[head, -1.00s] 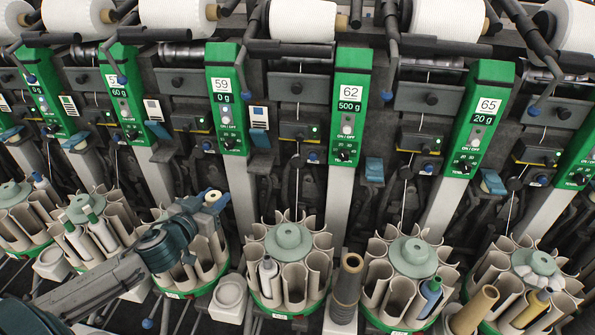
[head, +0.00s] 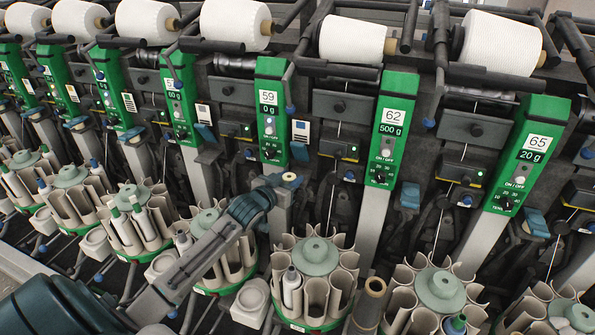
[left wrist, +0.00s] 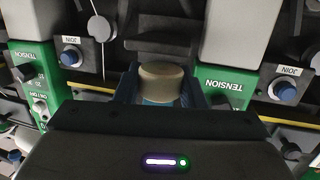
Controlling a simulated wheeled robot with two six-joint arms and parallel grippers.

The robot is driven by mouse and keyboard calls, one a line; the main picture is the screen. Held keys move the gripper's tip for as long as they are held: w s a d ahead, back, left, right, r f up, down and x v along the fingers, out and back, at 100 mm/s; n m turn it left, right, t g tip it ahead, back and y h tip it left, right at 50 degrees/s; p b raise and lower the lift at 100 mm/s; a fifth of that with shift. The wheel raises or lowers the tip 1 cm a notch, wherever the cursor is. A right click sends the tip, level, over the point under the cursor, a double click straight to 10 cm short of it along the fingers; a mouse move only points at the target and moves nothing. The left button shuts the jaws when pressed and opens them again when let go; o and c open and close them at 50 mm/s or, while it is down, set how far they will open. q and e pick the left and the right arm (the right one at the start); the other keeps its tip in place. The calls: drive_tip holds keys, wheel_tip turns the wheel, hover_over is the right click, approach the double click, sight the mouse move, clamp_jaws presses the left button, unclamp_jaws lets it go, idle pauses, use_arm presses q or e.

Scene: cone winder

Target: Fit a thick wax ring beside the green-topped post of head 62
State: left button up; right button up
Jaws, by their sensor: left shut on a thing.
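Head 62 has a green-topped post (head: 393,128) reading 500 g, right of centre in the head view. My left gripper (head: 279,181) is shut on a small pale beige wax ring (head: 289,176), held in the air just below the green panel of head 59, left of head 62. In the left wrist view the wax ring (left wrist: 161,83) sits between the blue fingers of the gripper (left wrist: 160,95). Its far side and hole are hidden there, and I cannot tell its thickness class. My right gripper is not in view.
Head 59 (head: 270,110) is close behind my left gripper; head 65 (head: 528,155) stands at right. Round bobbin magazines (head: 315,258) line the front below. A brown tube (head: 368,300) stands between two magazines. White yarn cones (head: 352,40) sit along the top.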

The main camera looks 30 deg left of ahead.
sight(297, 173)
use_arm(q)
drive_tip(key=w, duration=0.4)
drive_tip(key=shift+w+r+p, duration=0.15)
drive_tip(key=shift+r+p, duration=0.05)
drive_tip(key=shift+p, duration=0.2)
drive_tip(key=shift+w+f+p, duration=0.1)
drive_tip(key=shift+f+p, duration=0.1)
drive_tip(key=shift+p, duration=0.15)
drive_tip(key=shift+f, duration=0.25)
drive_tip(key=shift+a, duration=0.1)
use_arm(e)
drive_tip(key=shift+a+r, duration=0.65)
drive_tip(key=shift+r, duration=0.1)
use_arm(q)
drive_tip(key=shift+f, duration=0.15)
drive_tip(key=o, duration=1)
drive_tip(key=shift+c, duration=0.2)
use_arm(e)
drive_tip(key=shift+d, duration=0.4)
